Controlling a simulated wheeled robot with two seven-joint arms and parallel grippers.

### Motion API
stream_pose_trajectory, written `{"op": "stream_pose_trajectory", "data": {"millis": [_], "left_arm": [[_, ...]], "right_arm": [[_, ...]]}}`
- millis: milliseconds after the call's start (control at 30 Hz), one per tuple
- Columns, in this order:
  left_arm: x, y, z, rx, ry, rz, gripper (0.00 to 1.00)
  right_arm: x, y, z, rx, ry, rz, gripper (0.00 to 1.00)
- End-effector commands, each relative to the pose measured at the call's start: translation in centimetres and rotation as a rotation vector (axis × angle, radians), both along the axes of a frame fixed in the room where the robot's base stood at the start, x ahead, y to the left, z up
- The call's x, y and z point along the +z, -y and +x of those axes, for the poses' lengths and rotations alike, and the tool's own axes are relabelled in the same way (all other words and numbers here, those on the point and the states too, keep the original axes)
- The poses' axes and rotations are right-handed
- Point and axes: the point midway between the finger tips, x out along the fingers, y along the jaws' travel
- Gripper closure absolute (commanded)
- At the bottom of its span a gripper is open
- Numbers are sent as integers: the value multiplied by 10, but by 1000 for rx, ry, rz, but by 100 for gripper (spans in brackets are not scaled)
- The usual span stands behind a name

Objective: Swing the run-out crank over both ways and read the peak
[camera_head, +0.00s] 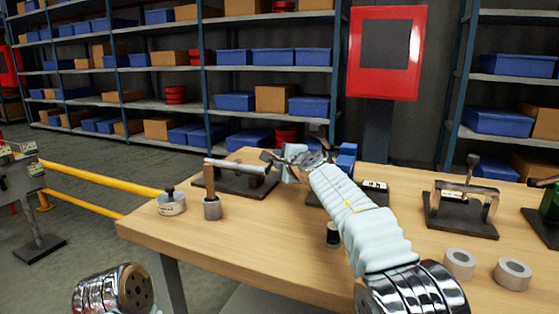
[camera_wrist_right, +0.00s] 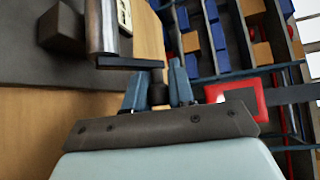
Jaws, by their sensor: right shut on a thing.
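The run-out crank's short dark arm (camera_wrist_right: 130,62) shows in the wrist view at the end of a metallic shaft (camera_wrist_right: 103,25). My right gripper (camera_wrist_right: 157,94) is shut on the dark handle at the end of that arm, with one blue-grey finger on each side. In the head view my right gripper (camera_head: 276,161) is small at the right end of a fixture with a horizontal metal bar (camera_head: 235,165) on a dark base (camera_head: 240,185). A pale plate with dark marks (camera_wrist_right: 124,15) lies beside the shaft; its reading is too small. My left gripper is out of view.
On the wooden bench (camera_head: 170,235) stand a round gauge (camera_head: 171,203), a wood-handled tool in a metal cup (camera_head: 211,207), a second fixture (camera_head: 463,205) and two grey rings (camera_head: 460,263). Shelves and a red panel (camera_head: 385,85) are behind. The bench's front left is clear.

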Motion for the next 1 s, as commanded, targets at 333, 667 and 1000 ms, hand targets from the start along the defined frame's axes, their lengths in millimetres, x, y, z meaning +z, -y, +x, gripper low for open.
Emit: {"op": "stream_pose_trajectory", "data": {"millis": [333, 667, 1000], "left_arm": [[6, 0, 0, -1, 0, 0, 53], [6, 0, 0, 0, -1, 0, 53], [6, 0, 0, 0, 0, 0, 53]], "right_arm": [[-11, 3, 4, -8, -252, 72, 100], [-13, 3, 3, -11, -285, 85, 100], [-14, 2, 3, -9, -286, 84, 52]]}}
